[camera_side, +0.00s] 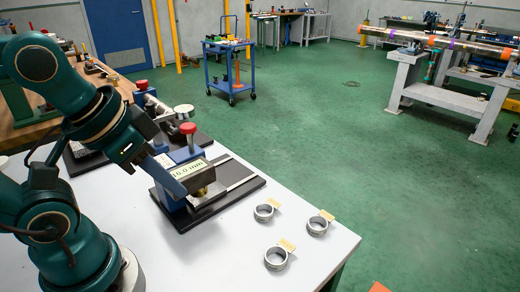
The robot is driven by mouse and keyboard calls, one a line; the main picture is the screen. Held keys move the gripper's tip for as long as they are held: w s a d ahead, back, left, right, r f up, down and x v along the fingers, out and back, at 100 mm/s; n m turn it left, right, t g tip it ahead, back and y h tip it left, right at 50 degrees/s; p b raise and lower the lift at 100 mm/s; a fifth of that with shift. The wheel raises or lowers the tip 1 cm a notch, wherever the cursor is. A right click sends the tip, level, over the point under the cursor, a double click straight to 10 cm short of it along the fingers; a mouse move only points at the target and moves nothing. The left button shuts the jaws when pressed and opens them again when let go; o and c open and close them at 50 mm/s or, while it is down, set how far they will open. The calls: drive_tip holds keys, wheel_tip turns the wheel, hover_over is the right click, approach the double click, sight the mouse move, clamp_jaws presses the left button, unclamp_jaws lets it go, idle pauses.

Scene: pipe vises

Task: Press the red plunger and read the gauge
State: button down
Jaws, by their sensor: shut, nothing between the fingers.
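The gauge (187,169) is a grey display box on a blue stand over a dark base plate. Its screen shows "10.0 mm", though the first digit is partly covered by my gripper. The red plunger (188,128) is a round knob on top of the blue stand, upright. My gripper (178,191) is shut and empty, pointing down to the right, in front of the gauge's left side in the picture. Its fingers are apart from the plunger, lower and to its left. I cannot tell whether the fingers touch the gauge.
Several items stand near: a second device with a red knob (142,85) behind, and metal rings (276,258) with tan tags on the white table (215,262). A blue cart (230,72) stands on the green floor beyond.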

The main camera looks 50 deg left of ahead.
drive_tip(key=shift+w+f, duration=0.25)
drive_tip(key=shift+f, duration=0.1)
